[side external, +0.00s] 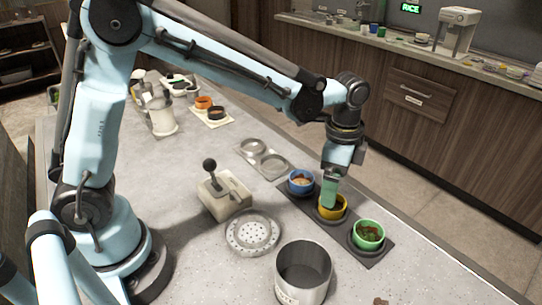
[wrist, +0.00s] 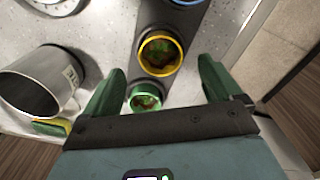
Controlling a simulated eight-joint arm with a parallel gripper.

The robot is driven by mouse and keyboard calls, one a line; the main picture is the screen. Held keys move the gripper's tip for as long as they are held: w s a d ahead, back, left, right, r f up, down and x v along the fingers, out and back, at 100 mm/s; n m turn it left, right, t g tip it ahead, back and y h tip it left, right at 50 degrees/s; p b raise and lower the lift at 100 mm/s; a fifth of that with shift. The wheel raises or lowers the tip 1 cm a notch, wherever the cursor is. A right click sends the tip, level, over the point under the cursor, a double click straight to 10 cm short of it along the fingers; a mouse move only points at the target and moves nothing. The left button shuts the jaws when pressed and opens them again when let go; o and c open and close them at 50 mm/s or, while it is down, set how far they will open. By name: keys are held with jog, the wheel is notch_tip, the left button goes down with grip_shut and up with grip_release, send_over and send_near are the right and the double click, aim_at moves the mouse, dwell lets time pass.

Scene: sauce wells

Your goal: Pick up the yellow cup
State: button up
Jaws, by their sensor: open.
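The yellow cup (side external: 333,217) stands upright in the middle of a row of three cups on a dark tray (side external: 382,258). In the wrist view the yellow cup (wrist: 144,62) shows its open top, with dark reddish and greenish contents. My gripper (side external: 329,194) points down at the yellow cup, its green fingers close over the rim; I cannot tell whether they touch it. In the wrist view the fingers of my gripper (wrist: 160,78) are spread apart with nothing clasped. The yellow cup shows beyond the fingertips, roughly centred between them.
A blue cup (side external: 300,187) and a green cup (side external: 368,241) with brown contents flank the yellow cup closely. A metal pot (side external: 303,281) stands in front, near a perforated round dish (side external: 253,236) and a lever device (side external: 223,195).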

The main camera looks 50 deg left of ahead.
jog(key=shift+w+d+f, duration=0.1)
jog(key=shift+d+f, duration=0.05)
jog(key=shift+f, duration=2.5)
jog(key=shift+c, duration=0.4)
jog(key=c, duration=1)
jog(key=shift+r, duration=0.15)
jog(key=shift+r, duration=0.55)
notch_tip(320, 180, up, 3)
jog(key=shift+f, duration=0.2)
jog(key=s+d+r, duration=0.2)
jog(key=s, duration=0.1)
jog(key=s+d+r, duration=0.2)
jog(key=d, duration=0.1)
jog(key=s+d+r, duration=0.3)
jog(key=shift+s, duration=0.3)
